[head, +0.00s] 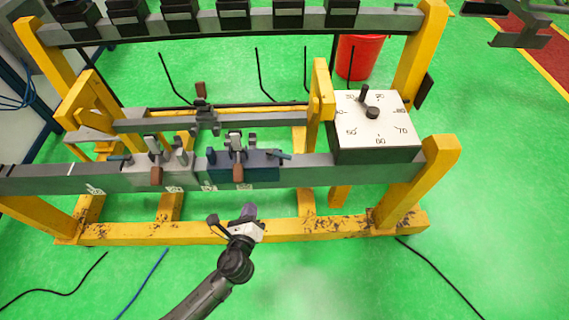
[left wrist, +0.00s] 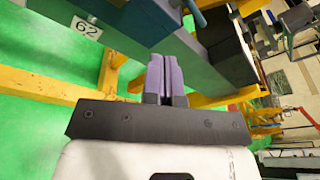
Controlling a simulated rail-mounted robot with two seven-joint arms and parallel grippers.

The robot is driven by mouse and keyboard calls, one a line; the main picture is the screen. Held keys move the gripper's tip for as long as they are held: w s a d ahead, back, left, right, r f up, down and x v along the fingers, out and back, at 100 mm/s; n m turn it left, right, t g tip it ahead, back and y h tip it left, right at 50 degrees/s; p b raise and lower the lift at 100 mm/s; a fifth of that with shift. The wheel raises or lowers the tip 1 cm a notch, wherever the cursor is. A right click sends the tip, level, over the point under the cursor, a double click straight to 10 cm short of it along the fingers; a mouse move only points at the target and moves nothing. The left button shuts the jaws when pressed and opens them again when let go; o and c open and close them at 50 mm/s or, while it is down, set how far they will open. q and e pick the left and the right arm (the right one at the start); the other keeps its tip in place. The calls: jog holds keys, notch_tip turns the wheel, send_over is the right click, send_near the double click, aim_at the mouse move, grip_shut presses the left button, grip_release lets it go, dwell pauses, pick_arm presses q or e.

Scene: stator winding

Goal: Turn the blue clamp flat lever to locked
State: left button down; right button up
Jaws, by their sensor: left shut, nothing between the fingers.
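The blue clamp (head: 262,164) sits on the grey rail, to the right of a grey clamp (head: 160,160). A brown-tipped lever (head: 238,174) hangs at its front, and small handles stick out at its sides. I cannot tell which part is the flat lever or whether it is locked. My left gripper (head: 249,211) is below and in front of the clamp, apart from it. Its fingers are together and empty. In the left wrist view the closed purple-grey fingers (left wrist: 165,78) point toward the rail, with a blue handle (left wrist: 195,10) above them.
The grey rail (head: 310,172) rests on a yellow frame (head: 290,230). A white dial box (head: 376,125) stands right of the clamp. A second rail (head: 250,22) with dark blocks runs behind. A red bucket (head: 358,57) is beyond. The green floor in front is open except for cables.

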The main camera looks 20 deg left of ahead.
pick_arm(q)
jog(key=w+d+m+t+h, duration=0.2)
jog(key=w+d+m+h, duration=0.15)
jog(key=m, duration=0.45)
jog(key=m+b, duration=0.1)
jog(key=b, duration=0.1)
send_near(284, 158)
jog(key=w, duration=0.7)
jog(key=shift+w+f, duration=0.2)
jog(key=shift+w, duration=0.05)
